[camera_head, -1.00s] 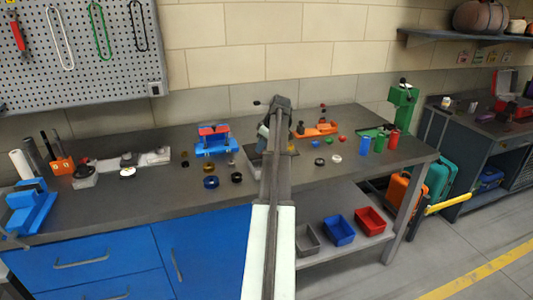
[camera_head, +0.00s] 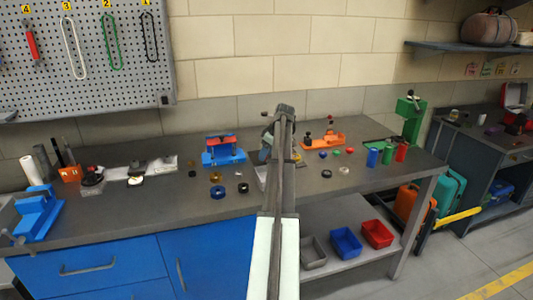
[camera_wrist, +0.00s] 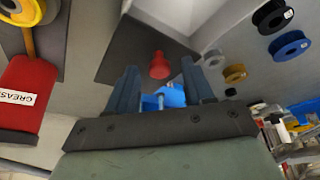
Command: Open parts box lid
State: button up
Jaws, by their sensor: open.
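In the wrist view, a dark flat square panel (camera_wrist: 135,45) with a red knob (camera_wrist: 160,64) standing on it lies ahead of my gripper (camera_wrist: 160,78). The panel looks like the parts box lid, lying closed. My gripper is open, and the knob shows between its two fingertips. I cannot tell how far the tips are from the knob. In the head view my arm hides most of this spot, and the fingertips cannot be made out there.
In the wrist view, a red GREASE container (camera_wrist: 28,92) is at left and spools (camera_wrist: 290,46) are at right. In the head view, a blue fixture (camera_head: 224,157) stands left of my arm, an orange fixture (camera_head: 325,141) right. Coloured cylinders (camera_head: 387,153) stand farther right.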

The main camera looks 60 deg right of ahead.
jog(key=v, duration=1.4)
jog(key=shift+s+f, duration=0.1)
jog(key=shift+f, duration=0.05)
